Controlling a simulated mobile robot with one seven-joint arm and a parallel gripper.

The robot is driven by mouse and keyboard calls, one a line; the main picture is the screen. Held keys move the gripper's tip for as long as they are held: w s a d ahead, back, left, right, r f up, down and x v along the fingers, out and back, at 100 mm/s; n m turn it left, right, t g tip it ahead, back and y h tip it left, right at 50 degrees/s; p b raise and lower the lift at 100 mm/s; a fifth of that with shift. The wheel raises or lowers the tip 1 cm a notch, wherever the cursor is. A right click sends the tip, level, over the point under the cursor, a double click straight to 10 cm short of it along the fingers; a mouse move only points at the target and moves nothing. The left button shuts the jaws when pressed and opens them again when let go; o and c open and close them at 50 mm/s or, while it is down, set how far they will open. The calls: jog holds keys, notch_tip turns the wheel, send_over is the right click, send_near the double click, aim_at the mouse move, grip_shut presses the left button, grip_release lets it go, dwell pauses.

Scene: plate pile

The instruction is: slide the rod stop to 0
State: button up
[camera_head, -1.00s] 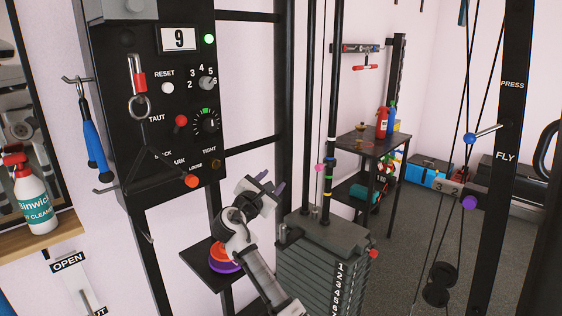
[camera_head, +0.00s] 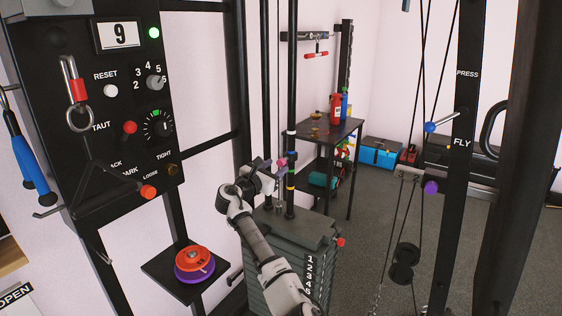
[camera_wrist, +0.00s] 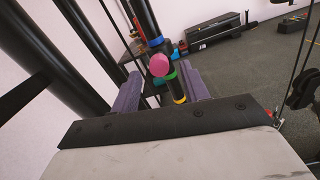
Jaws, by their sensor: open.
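The rod stop appears to be the piece with a round pink knob (camera_head: 282,162) on the dark upright rod (camera_head: 292,80) above the weight stack. The rod carries white, blue, green and yellow bands; no 0 is readable. My gripper (camera_head: 268,168) is open and empty, close to the knob at the rod. In the wrist view the pink knob (camera_wrist: 159,65) shows between the two purple-grey fingers of my gripper (camera_wrist: 161,88), a little beyond their near ends. I cannot tell whether either finger touches it. The knob sits beside the blue and green bands.
The weight stack (camera_head: 290,262) stands below the rod. A black control panel (camera_head: 95,120) with dials is at left, and a small shelf (camera_head: 155,268) holds red and purple discs. Black frame posts and cables stand at right. Open floor lies behind.

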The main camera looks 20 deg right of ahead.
aim_at(279, 164)
jog(key=shift+x, duration=2.15)
jog(key=shift+w, duration=0.1)
jog(key=shift+c, duration=0.2)
grip_shut()
